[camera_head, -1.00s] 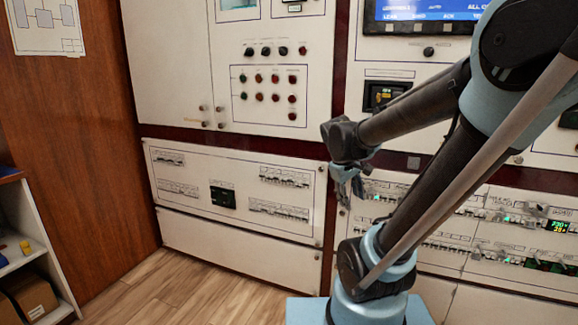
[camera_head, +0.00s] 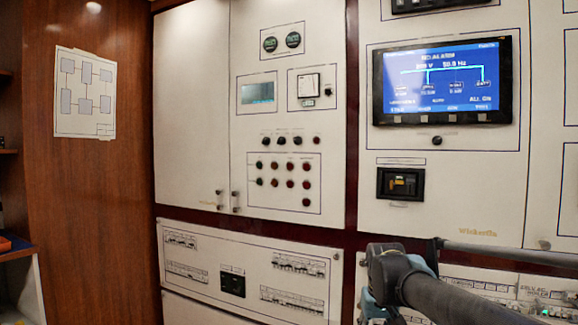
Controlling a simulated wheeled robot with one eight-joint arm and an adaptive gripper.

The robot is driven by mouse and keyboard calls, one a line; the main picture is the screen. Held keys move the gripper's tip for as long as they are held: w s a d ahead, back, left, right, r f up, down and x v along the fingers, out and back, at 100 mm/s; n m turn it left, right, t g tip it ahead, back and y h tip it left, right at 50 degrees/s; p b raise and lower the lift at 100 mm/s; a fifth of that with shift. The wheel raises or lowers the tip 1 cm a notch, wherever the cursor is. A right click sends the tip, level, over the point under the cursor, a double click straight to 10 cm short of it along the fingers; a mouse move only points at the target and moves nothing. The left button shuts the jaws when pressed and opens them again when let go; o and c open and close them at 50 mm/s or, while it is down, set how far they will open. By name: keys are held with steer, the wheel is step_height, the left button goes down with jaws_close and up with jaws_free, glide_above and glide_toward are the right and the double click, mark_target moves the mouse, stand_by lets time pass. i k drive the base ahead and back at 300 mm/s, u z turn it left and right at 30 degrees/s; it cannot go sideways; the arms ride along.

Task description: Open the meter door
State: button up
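The panel with round gauges, a small display and rows of knobs (camera_head: 290,130) appears to be the meter door. It is upright on the wall cabinet and looks shut, flush with the plain white door (camera_head: 190,110) on its left. Small metal handles (camera_head: 235,201) sit at the lower edges where the two doors meet. My gripper (camera_head: 371,309) is at the bottom of the picture, to the lower right of the meter door and apart from its handle in the picture. My wrist and the frame edge hide most of its fingers, so its opening cannot be told.
A breaker panel (camera_head: 205,285) lies below the doors. To the right is a panel with a lit blue screen (camera_head: 440,82) and a black switch unit (camera_head: 400,184). A wooden wall (camera_head: 85,220) with a paper diagram (camera_head: 85,94) stands at left, beside a shelf (camera_head: 22,275).

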mark_target(299, 46)
steer(key=u, duration=1.9)
steer(key=k, duration=0.65)
steer(key=z, duration=0.85)
steer(key=i, duration=1)
